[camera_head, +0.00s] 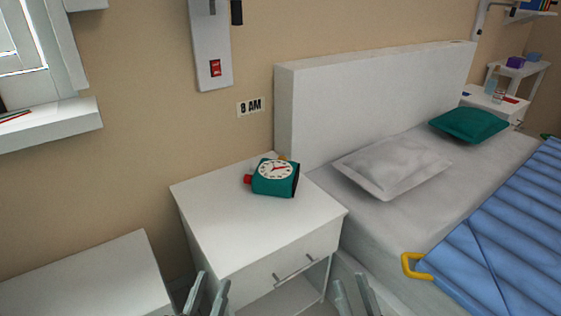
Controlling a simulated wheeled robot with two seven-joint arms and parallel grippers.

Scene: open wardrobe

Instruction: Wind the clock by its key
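A teal clock (288,187) with a round cream face and red hands stands on the white nightstand (215,220), toward its back right. A small red part (248,180) sticks out of its left side; I cannot tell whether it is the key. A small yellow part (282,157) shows at its top. My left gripper (212,277) is low in the view in front of the nightstand, its fingers apart and empty. My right gripper (349,279) is low near the nightstand's right front, fingers apart and empty. Both are well away from the clock.
A bed with a tall white headboard (365,97) and a blue cover (500,240) with a yellow handle (409,266) stands right of the nightstand. A white surface (90,280) is at lower left. The nightstand top around the clock is clear.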

